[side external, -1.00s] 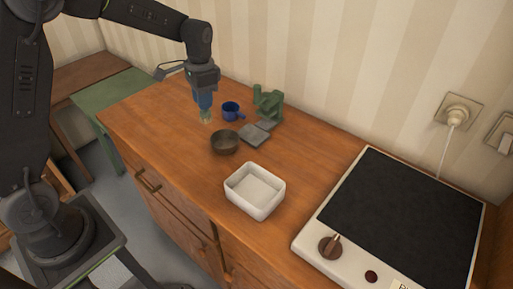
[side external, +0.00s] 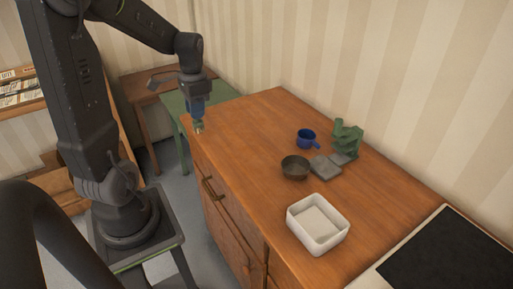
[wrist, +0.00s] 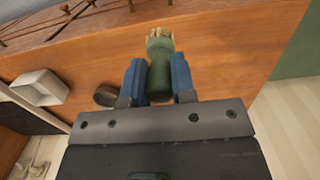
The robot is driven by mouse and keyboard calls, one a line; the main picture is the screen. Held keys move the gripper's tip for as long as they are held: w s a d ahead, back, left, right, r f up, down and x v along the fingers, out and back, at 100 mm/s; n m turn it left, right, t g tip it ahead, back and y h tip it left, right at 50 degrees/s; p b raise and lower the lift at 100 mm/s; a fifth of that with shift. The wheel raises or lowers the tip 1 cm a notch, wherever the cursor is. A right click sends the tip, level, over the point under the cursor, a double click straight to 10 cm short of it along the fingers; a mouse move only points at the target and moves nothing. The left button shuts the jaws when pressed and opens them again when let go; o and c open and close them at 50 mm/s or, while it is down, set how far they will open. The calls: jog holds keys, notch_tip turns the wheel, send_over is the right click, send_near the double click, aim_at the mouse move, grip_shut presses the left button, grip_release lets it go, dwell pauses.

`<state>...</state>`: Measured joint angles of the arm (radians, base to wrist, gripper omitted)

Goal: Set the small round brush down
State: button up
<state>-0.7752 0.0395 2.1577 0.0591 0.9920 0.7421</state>
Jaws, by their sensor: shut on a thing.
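My gripper (side external: 197,112) hangs pointing down at the left end of the wooden counter, near its front left corner. Its blue fingers, also in the wrist view (wrist: 158,65), are shut on the small round brush (wrist: 160,42). The brush has a dark green handle between the fingers and pale bristles pointing away from the gripper. In the side view only the brush's lower end (side external: 198,128) shows, at or just above the counter top; I cannot tell whether it touches.
A blue mug (side external: 306,138), a brown bowl (side external: 294,168), grey slabs (side external: 325,168), a green rack (side external: 347,138) and a white tray (side external: 318,246) stand farther right. A hotplate (side external: 450,255) is at the right edge. The counter (side external: 245,130) between gripper and mug is clear.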

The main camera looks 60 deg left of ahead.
jog(key=shift+w+d+f, duration=1.1)
jog(key=shift+w+f, duration=0.25)
jog(key=shift+f, duration=0.35)
jog(key=shift+w+d+f, duration=1.1)
jog(key=shift+w+f, duration=0.3)
jog(key=shift+f, duration=0.35)
jog(key=shift+w+d+f, duration=1.1)
jog(key=shift+w+f, duration=0.25)
jog(key=shift+f, duration=0.35)
jog(key=shift+f, duration=0.15)
jog(key=o, duration=0.9)
notch_tip(320, 180, up, 12)
jog(key=s+d+r+t, duration=0.3)
jog(key=s+d, duration=0.3)
jog(key=d, duration=0.2)
jog(key=s+d+r+t, duration=0.3)
jog(key=s+d, duration=0.3)
jog(key=d, duration=0.3)
jog(key=shift+v, duration=0.95)
